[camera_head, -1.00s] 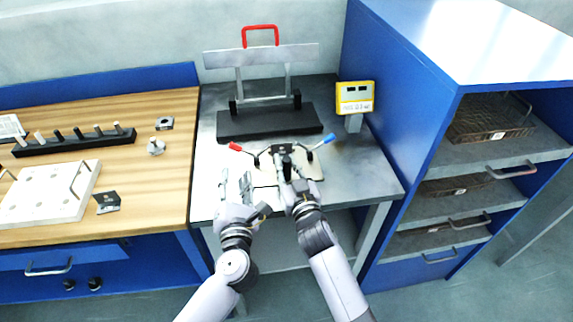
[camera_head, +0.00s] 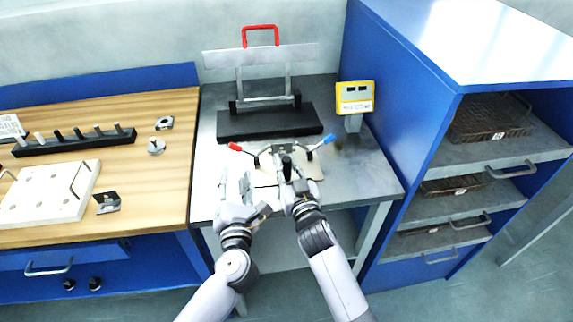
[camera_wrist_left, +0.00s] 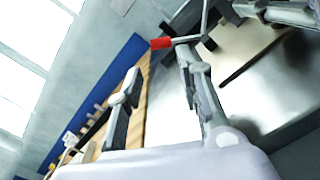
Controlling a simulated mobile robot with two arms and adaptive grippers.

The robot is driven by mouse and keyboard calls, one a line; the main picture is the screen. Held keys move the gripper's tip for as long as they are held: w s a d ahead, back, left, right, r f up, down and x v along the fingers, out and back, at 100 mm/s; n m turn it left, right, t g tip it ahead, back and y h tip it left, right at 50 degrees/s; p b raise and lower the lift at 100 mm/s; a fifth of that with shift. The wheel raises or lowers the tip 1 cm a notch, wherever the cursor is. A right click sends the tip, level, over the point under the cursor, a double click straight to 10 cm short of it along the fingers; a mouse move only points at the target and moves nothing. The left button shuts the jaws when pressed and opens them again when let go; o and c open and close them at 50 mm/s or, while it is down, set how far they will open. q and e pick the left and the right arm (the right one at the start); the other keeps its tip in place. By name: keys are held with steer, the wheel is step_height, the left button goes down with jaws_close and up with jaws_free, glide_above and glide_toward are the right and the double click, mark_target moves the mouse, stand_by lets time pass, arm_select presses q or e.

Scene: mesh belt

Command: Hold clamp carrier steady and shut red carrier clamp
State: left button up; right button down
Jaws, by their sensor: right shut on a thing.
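The clamp carrier (camera_head: 312,160) is a flat light plate on the grey bench, partly hidden by my right gripper. It has a red-handled clamp (camera_head: 235,147) at its left and a blue-handled clamp (camera_head: 328,140) at its right, both levers sticking outward. My right gripper (camera_head: 287,170) is shut on the carrier's dark upright grip (camera_head: 287,162). My left gripper (camera_head: 236,182) is open and empty, left of the carrier and in front of the red handle. In the left wrist view the red handle (camera_wrist_left: 161,43) shows beyond the spread fingers (camera_wrist_left: 160,95).
A black press base (camera_head: 268,122) with a red top handle (camera_head: 260,36) stands behind the carrier. A yellow display (camera_head: 355,98) is at the right. A wooden bench (camera_head: 160,190) with a white tray (camera_head: 45,195) lies left; a blue shelf cabinet (camera_head: 405,120) stands right.

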arm_select(q)
steer(key=shift+c, duration=0.3)
steer(key=shift+w+r, duration=0.1)
steer(key=shift+w, duration=0.1)
steer(key=shift+c, duration=0.7)
steer(key=w+d+r+m+h, duration=0.1)
steer(key=w+r+m+h, duration=0.1)
steer(key=w+m, duration=0.1)
steer(key=w+d+r+m+h, duration=0.1)
steer(key=w+r+m+h, duration=0.1)
steer(key=w+m+h, duration=0.1)
steer(key=w+d+r+m+t+h, duration=0.1)
steer(key=w+r+m+h, duration=0.2)
steer(key=shift+m, duration=0.3)
jaws_close()
steer(key=w+a+m+g+h, duration=0.3)
steer(key=w+a+m+g, duration=0.3)
steer(key=w+m+g, duration=0.35)
steer(key=s+a+m+g+y, duration=0.1)
steer(key=s+a+g, duration=0.3)
steer(key=a, duration=0.5)
steer(key=shift+s+f+g+y, duration=0.3)
steer(key=shift+f+g+y, duration=0.15)
steer(key=shift+g+y, duration=0.25)
steer(key=shift+m, duration=0.25)
